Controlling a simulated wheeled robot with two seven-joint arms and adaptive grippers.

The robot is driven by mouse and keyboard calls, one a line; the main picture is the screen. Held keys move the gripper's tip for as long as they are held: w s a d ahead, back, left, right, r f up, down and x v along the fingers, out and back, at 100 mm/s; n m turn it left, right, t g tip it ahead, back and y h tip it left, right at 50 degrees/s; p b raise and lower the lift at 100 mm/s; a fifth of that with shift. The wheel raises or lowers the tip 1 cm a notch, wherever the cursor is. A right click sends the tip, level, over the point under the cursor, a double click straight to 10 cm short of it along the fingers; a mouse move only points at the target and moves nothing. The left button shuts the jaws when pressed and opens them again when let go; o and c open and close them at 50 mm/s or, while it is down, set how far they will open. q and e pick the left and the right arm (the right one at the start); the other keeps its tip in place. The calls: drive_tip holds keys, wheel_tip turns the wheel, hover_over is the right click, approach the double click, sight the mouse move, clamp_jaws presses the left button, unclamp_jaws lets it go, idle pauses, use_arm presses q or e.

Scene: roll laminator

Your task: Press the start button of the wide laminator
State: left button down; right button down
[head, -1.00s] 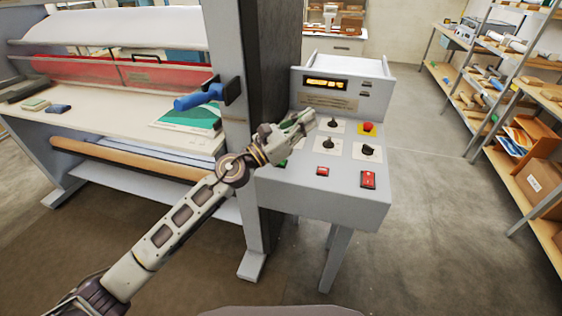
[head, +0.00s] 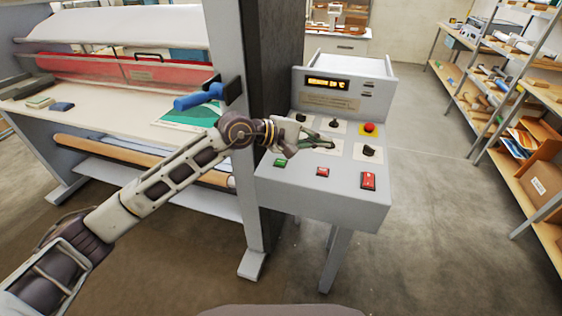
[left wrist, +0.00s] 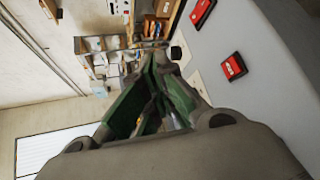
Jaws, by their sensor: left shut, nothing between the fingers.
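The wide laminator (head: 243,180) stands at left, with a grey control console (head: 310,199) on its right side. A small green button (head: 280,162) sits at the console's front left. My left gripper (head: 312,143) is shut and empty above the panel, its fingers pointing right, over the lower-left knob, which it partly hides. The green button shows just below and left of the fingers. Contact with the panel cannot be told. In the left wrist view the closed green fingers (left wrist: 154,62) point toward the panel's far side; the green button is not visible there. My right gripper is not in view.
Shelves stand at right.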

use_arm(q)
drive_tip(key=w+a+m+t+y, duration=0.3)
drive_tip(key=w+a+m+y, duration=0.2)
drive_tip(key=a, duration=0.6)
drive_tip(key=w+y, duration=0.2)
drive_tip(key=y, duration=0.1)
drive_tip(key=shift+w+f, duration=0.25)
drive_tip(key=shift+w, duration=0.15)
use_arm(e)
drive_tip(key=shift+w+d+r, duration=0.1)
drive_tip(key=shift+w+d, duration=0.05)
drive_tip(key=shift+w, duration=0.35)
use_arm(q)
drive_tip(key=shift+d+f, duration=0.1)
drive_tip(key=shift+f, duration=0.05)
